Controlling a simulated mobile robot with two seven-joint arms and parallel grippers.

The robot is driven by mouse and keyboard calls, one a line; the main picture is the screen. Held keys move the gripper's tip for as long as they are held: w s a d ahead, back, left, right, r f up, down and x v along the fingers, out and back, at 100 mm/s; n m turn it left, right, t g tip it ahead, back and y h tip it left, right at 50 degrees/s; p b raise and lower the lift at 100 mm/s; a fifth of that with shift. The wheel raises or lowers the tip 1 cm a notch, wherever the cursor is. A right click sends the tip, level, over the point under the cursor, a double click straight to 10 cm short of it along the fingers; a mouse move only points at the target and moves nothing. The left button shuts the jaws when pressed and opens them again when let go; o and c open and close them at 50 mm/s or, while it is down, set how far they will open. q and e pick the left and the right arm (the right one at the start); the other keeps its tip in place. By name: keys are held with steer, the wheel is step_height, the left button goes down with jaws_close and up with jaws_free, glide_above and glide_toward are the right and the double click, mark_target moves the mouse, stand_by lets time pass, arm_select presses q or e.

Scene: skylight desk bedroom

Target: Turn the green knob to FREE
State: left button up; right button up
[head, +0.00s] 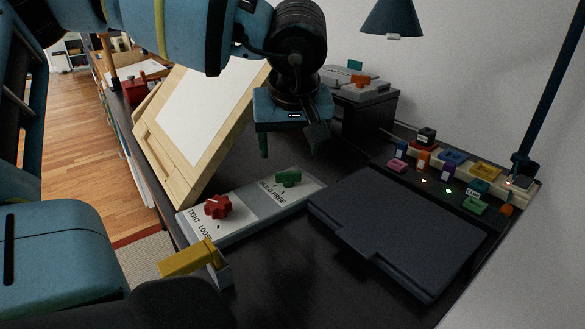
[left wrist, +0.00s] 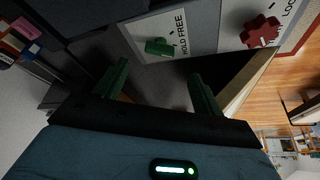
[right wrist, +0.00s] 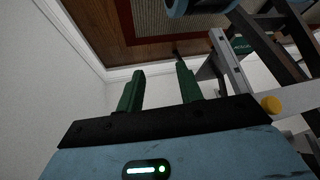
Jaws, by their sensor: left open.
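The green knob (head: 288,177) sits on the right half of a light panel (head: 240,207), beside the printed words HOLD and FREE. Which word it points to is too small to tell. The knob also shows in the left wrist view (left wrist: 158,47), beyond the fingertips. My left gripper (head: 290,147) is open and empty, above and behind the knob in the head view, apart from it. It also shows open in the left wrist view (left wrist: 159,70). My right gripper (right wrist: 160,70) is open and empty over the floor, away from the desk.
A red knob (head: 217,207) marked TIGHT and LOOSE is on the same panel. A yellow-handled part (head: 188,260) is in front. A wooden drawing board (head: 180,150) tilts up at left. A dark flat slab (head: 395,225) lies at right. A lamp (head: 392,18) hangs at back.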

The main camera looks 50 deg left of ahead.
mark_target(289, 172)
arm_select(q)
steer(key=x, duration=0.6)
steer(key=shift+w+a+f, duration=0.1)
steer(key=shift+w+f, duration=0.05)
steer(key=shift+f, duration=0.2)
steer(key=shift+w+a+f, duration=0.1)
steer(key=shift+a+f, duration=0.05)
steer(key=shift+f, duration=0.3)
steer(key=c, duration=1)
